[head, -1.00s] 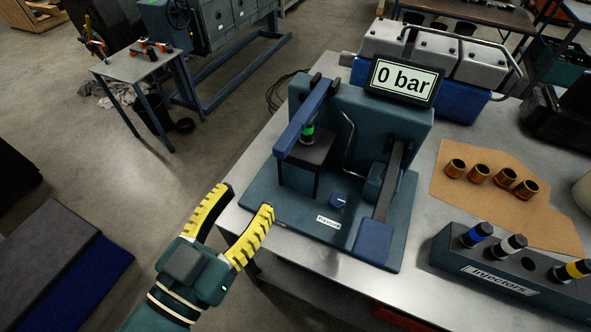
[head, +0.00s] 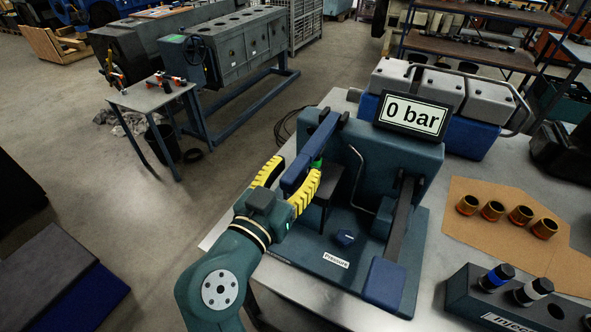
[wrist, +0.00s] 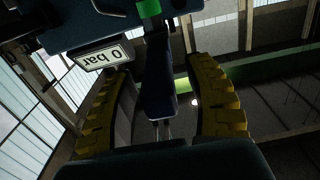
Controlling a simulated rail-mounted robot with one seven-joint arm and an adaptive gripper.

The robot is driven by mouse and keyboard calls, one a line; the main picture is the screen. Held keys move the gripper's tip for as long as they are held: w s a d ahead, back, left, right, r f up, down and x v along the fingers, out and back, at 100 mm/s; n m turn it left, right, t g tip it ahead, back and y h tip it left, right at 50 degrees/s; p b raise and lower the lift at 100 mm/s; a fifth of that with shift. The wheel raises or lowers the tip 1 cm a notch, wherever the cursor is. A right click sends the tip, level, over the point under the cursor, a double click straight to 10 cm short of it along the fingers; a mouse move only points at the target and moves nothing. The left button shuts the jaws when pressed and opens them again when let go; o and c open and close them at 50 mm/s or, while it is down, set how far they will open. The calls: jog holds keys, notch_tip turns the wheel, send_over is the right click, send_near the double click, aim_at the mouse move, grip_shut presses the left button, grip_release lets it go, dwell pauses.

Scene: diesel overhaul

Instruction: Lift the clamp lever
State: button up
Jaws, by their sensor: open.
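The clamp lever (head: 311,148) is a long blue bar on the left of the teal test stand (head: 415,165), sloping down toward me. My gripper (head: 293,170) is open, its yellow ribbed fingers on either side of the lever's near end. In the wrist view the lever (wrist: 158,92) runs between the two fingers (wrist: 160,68), with a gap visible on both sides. A green-banded injector (head: 317,163) shows partly beneath the lever, mostly hidden by it and my right finger.
A second lever with a blue pad (head: 385,281) stands at the stand's right. The display (head: 412,118) reads 0 bar. An injector rack (head: 515,305) and several brass cups (head: 519,214) on cardboard lie to the right.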

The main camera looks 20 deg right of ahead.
jog(key=shift+w+d, duration=0.15)
jog(key=shift+d, duration=0.05)
jog(key=shift+a, duration=0.1)
grip_shut()
